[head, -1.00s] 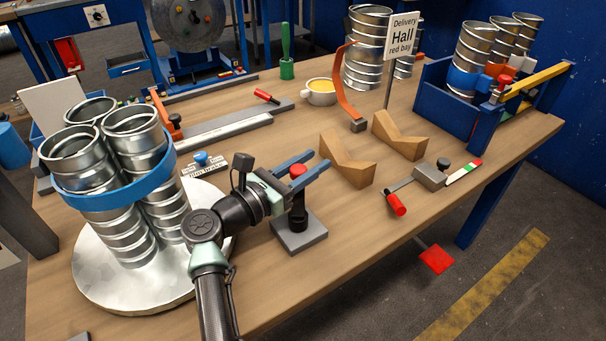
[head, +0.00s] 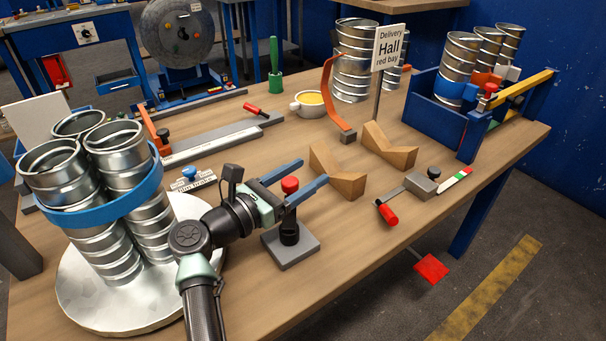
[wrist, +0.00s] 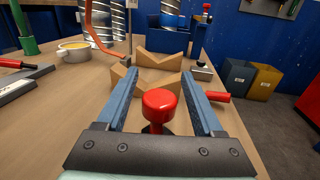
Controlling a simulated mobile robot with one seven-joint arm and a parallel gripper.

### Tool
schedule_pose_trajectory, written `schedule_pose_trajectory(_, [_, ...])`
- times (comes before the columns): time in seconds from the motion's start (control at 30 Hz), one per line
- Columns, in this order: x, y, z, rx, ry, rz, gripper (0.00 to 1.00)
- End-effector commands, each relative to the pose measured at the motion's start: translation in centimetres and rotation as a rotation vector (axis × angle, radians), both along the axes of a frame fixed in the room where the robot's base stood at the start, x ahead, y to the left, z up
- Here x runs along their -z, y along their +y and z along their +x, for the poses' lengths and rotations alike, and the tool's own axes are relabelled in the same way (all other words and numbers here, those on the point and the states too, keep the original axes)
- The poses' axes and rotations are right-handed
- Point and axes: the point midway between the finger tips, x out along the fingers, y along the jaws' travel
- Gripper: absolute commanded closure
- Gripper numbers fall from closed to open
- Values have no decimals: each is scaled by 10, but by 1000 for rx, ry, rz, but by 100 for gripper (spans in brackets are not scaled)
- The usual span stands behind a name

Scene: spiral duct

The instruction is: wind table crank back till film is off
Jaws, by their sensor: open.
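Several silver spiral ducts (head: 108,165) stand upright on a round metal turntable (head: 80,315) at the left, with a blue band of film (head: 125,200) around them. My gripper (head: 313,172) is open above the table. Its fingers lie on either side of a red knob (head: 290,185) on a black post and grey plate. In the wrist view the red knob (wrist: 160,104) sits between the open fingers, with a gap on each side. A red-handled lever (head: 387,213) joins a small grey block at the right. I cannot tell which part is the table crank.
Two wooden V-blocks (head: 337,175) stand just beyond my fingers. A delivery sign (head: 389,48), an orange curved strip (head: 329,95) and a yellow-filled cup (head: 308,103) are farther back. A blue crate (head: 430,118) with ducts stands back right. A red pedal (head: 432,268) is below the table edge.

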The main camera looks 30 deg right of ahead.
Motion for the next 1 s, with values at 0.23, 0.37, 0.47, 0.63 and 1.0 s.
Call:
schedule_pose_trajectory(0.23, [-14,1,0,-1,-2,1,31])
schedule_pose_trajectory(0.37, [-40,1,1,-2,-5,0,31])
schedule_pose_trajectory(0.47, [-60,0,0,-1,-4,0,31])
schedule_pose_trajectory(0.63, [-87,1,0,0,-3,1,31])
schedule_pose_trajectory(1.0, [-100,0,0,0,0,0,31])
